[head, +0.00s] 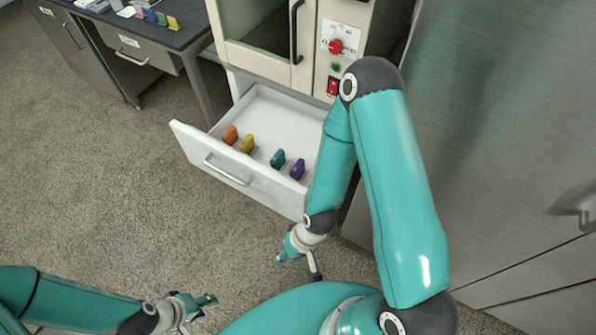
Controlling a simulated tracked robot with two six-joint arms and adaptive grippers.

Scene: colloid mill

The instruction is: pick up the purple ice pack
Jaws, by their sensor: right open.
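The purple ice pack (298,169) stands in the open white drawer (268,106), the rightmost in a row of small packs. A teal pack (278,158) is just to its left. A yellow pack (247,144) and an orange pack (230,135) are further left. My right gripper (297,268) is open and empty, below and outside the drawer's front in the picture, apart from the purple pack. My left gripper (204,312) is at the bottom of the picture, far from the drawer, with nothing seen in it; its jaw opening is unclear.
The drawer's front panel with its handle (228,170) stands between my grippers and the packs. A cabinet with a red knob (336,46) rises above the drawer. A steel fridge (500,130) fills the right side. A dark desk (165,35) is at upper left. The carpet at left is clear.

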